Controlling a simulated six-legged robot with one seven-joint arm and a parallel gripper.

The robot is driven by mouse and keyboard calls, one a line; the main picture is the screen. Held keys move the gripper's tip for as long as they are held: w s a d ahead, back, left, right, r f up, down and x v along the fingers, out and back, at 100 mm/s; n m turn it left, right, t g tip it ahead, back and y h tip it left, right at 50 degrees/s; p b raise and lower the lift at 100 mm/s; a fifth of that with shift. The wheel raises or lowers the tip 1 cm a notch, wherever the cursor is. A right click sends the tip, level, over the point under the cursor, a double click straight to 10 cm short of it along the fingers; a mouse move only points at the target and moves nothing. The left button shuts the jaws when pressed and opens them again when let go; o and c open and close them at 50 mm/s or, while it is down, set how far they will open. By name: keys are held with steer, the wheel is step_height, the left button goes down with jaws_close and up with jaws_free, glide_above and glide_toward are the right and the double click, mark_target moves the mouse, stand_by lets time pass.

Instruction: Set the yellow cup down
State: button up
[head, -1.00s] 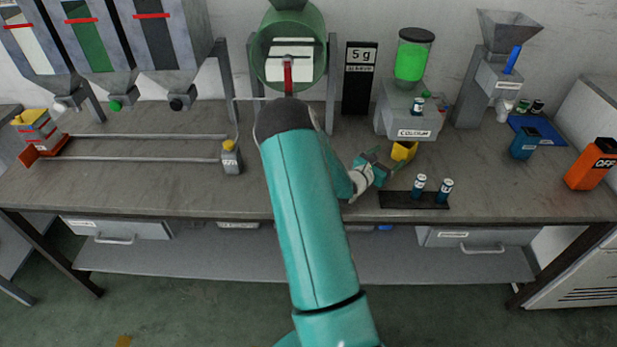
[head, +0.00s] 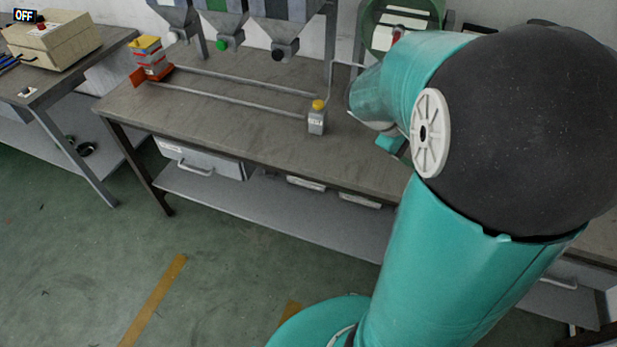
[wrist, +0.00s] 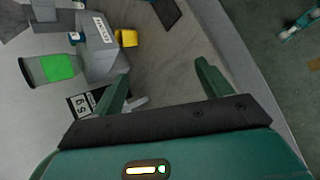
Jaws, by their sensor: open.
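The yellow cup (wrist: 127,38) shows in the wrist view, on the bench right beside the grey colour dispenser (wrist: 98,50). It is apart from my gripper and beyond the fingertips. I cannot tell for sure whether it stands upright. My gripper (wrist: 162,70) is open, with nothing between its two green fingers but bare bench surface behind. In the head view the cup is hidden behind my arm, and only a small green part near the gripper shows.
A small bottle with a yellow cap (head: 317,120) stands by the metal rails. The bench front (head: 230,125) is clear.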

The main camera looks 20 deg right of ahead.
steer(key=s+a+r+m+t+y, duration=0.1)
steer(key=a+r+t+y, duration=0.1)
steer(key=a, duration=0.7)
steer(key=s+a+r+t+y, duration=0.2)
steer(key=a+r+t+y, duration=0.1)
steer(key=a, duration=0.7)
steer(key=s+a+r+m+t+y, duration=0.1)
steer(key=s+a+r+t+y, duration=0.1)
steer(key=a, duration=0.8)
steer(key=shift+s+a+r+m+t+y, duration=0.25)
steer(key=shift+r+y, duration=0.3)
steer(key=shift+y, duration=0.45)
steer(key=shift+d, duration=0.1)
steer(key=shift+c, duration=0.2)
